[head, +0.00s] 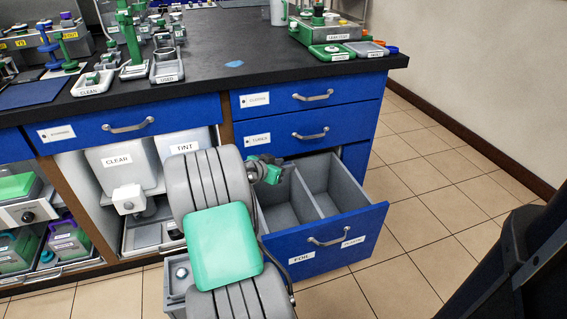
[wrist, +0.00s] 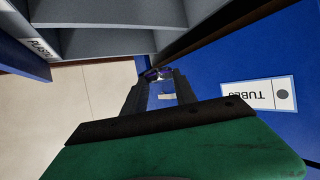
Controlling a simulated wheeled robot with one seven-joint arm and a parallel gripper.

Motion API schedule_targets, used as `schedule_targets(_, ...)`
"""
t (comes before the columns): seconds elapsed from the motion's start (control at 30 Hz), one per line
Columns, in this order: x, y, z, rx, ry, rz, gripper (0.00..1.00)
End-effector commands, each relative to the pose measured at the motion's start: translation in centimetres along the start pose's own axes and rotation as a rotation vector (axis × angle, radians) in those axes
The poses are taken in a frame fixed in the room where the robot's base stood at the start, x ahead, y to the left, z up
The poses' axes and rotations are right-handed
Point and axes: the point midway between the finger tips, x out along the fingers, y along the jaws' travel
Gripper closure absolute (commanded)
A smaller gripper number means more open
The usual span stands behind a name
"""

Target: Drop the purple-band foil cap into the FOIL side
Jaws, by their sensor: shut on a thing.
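The open blue drawer (head: 330,240) has two grey compartments split by a divider. Its front label on the left reads FOIL (head: 301,258); the right label reads PLASTIC in the wrist view (wrist: 40,45). My gripper (wrist: 158,84) is shut on a small foil cap with a purple band (wrist: 156,74), held at the fingertips. In the head view my gripper (head: 270,172) is at the back of the FOIL compartment (head: 283,215), close to the cabinet face. My arm hides part of that side, and the cap cannot be made out there.
A closed drawer front labelled TUBES (wrist: 258,94) is close beside my gripper. The black bench top (head: 240,50) overhangs above, with trays and tools on it. CLEAR (head: 117,165) and TINT bins stand in the left cabinet. Tiled floor (head: 420,230) is free at right.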

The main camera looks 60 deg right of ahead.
Motion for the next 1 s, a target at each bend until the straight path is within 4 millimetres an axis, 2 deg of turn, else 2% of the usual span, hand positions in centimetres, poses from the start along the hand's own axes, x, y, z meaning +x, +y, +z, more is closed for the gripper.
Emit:
schedule_targets(0.17,0.0,0.0,-0.1,0.0,0.0,0.0,1.0)
schedule_targets(0.2,0.0,0.0,-0.1,0.0,0.0,0.0,0.64)
schedule_targets(0.47,-0.1,0.0,-0.1,0.0,0.0,0.0,0.43)
schedule_targets(0.77,-0.3,-0.1,-0.1,0.0,0.0,-0.001,0.41)
schedule_targets(0.87,-1.7,-0.1,-0.3,-0.001,-0.001,-0.003,0.41)
schedule_targets(1.0,-4.7,-0.2,-0.5,-0.003,0.0,-0.004,0.41)
